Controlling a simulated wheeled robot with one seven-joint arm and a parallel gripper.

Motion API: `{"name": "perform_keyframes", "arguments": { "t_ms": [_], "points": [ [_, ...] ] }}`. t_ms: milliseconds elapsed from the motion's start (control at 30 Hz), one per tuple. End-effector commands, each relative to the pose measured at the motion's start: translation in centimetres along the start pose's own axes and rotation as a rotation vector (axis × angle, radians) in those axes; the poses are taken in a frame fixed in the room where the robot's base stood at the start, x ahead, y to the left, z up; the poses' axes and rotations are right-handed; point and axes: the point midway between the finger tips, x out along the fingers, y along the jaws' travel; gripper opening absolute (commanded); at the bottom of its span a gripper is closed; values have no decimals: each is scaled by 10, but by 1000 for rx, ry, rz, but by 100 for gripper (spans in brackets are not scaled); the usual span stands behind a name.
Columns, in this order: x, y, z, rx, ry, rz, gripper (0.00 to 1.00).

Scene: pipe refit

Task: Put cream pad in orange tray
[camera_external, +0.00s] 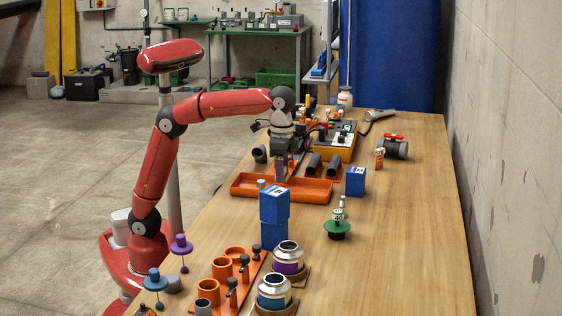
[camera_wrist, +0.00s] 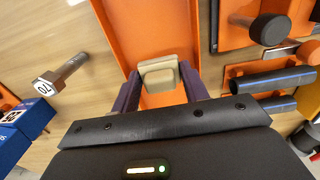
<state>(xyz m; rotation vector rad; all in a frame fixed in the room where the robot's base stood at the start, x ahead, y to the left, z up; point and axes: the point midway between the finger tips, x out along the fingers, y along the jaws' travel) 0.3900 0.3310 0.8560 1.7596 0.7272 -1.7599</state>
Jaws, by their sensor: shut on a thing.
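The cream pad (camera_wrist: 160,75) is a small rounded block in the wrist view, between the two fingers of my gripper (camera_wrist: 160,82). My gripper is shut on it. The orange tray (camera_wrist: 120,15) lies beneath the pad in that view. In the external view, my gripper (camera_external: 281,175) points down over the middle of the long, shallow orange tray (camera_external: 312,198). Its fingertips are low, close to the tray floor; I cannot tell whether the pad touches it. The pad cannot be made out in the external view.
Stacked blue boxes (camera_external: 274,220) stand in front of the tray, and another blue box (camera_external: 355,181) stands to its right. A hex-headed bolt (camera_wrist: 60,75) is left of the tray in the wrist view. Dark pipes (camera_external: 313,163) lie behind the tray. The table's right side has free room.

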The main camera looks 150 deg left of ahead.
Motion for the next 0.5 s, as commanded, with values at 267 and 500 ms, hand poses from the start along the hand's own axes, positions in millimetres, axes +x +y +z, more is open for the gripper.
{"name": "perform_keyframes", "arguments": {
  "t_ms": [267,500],
  "points": [
    [35,0,1,-1,0,0,23],
    [36,0,0,-1,1,0,23]
  ]
}}
